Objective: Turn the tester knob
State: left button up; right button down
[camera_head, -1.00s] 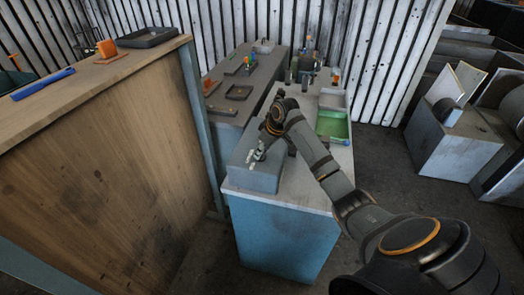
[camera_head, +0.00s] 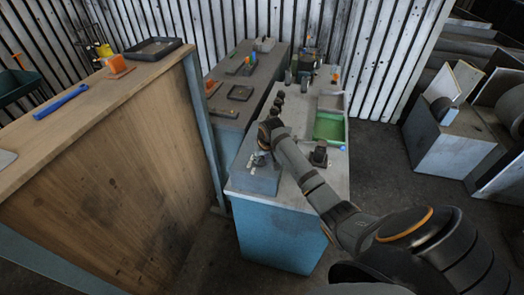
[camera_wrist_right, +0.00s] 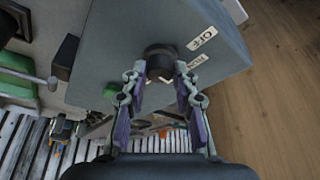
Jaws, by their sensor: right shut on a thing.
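The tester is a grey box (camera_head: 254,180) on the near end of the blue-sided bench. In the right wrist view its grey face (camera_wrist_right: 115,45) shows a round dark knob (camera_wrist_right: 160,55), a white label reading OFF (camera_wrist_right: 202,38) and a second label (camera_wrist_right: 197,61) too small to read surely. My right gripper (camera_wrist_right: 160,80) has its two fingertips on opposite sides of the knob, shut on it. In the head view the right gripper (camera_head: 257,160) is small at the top of the box, and the knob is hard to make out. My left gripper is out of view.
The light bench top (camera_head: 335,185) holds a dark fixture (camera_head: 319,154) right of my arm and a green tray (camera_head: 330,127) farther back. A darker bench (camera_head: 228,108) stands behind left. A tall wooden bench (camera_head: 110,140) with a blue tool (camera_head: 61,102) stands at left.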

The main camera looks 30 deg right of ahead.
jog(key=shift+w+a+r+m+h+p, duration=0.1)
jog(key=shift+m+h+p, duration=0.4)
jog(key=shift+m+p, duration=0.75)
jog(key=shift+m, duration=0.25)
jog(key=c, duration=1)
grip_release()
jog(key=shift+c, duration=0.2)
jog(key=v, duration=1.1)
jog(key=shift+r, duration=0.45)
